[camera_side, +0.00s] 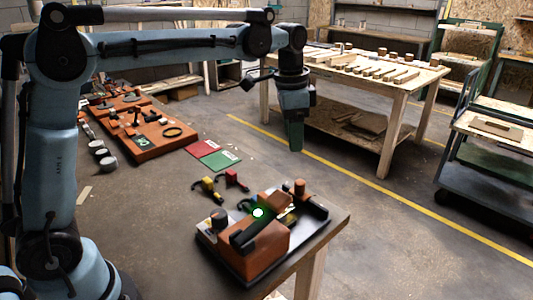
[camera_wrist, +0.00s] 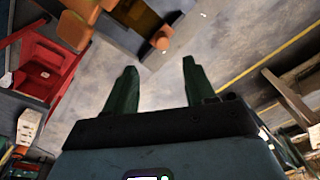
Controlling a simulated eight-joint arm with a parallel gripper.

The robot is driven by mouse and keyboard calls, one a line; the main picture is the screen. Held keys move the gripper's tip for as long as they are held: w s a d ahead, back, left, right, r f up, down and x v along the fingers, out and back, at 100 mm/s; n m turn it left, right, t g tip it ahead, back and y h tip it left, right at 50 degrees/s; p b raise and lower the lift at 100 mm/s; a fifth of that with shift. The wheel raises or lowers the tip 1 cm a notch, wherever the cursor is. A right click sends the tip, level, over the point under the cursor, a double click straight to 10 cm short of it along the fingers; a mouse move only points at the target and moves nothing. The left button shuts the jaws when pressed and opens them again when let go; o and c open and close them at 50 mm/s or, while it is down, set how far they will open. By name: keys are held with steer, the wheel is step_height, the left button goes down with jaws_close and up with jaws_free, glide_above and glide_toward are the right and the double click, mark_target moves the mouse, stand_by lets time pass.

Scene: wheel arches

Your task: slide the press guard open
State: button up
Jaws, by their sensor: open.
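The orange press (camera_side: 265,250) stands on a dark base at the front of the table, with a dark bar across its top that may be the guard; I cannot tell for sure. My gripper (camera_side: 295,140) hangs above and behind the press, well apart from it, with its fingers pointing down. In the wrist view my gripper (camera_wrist: 162,85) has its two green fingers spread apart with nothing between them. Orange parts and a dark panel at the top of the wrist view may belong to the press; they are cut off by the frame edge.
A yellow clamp (camera_side: 206,189) and a red clamp (camera_side: 233,179) lie behind the press. A red and green mat (camera_side: 213,154) and an orange board with parts (camera_side: 155,138) lie further back. A wooden table (camera_side: 390,85) stands behind my gripper.

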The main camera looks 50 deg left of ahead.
mark_target(300, 182)
steer(key=shift+m+g, duration=0.6)
steer(key=shift+m, duration=0.1)
steer(key=w+f, duration=0.1)
steer(key=f, duration=0.3)
steer(key=w+f, duration=0.1)
steer(key=f, duration=0.8)
steer(key=shift+w+d+f, duration=0.4)
jaws_close()
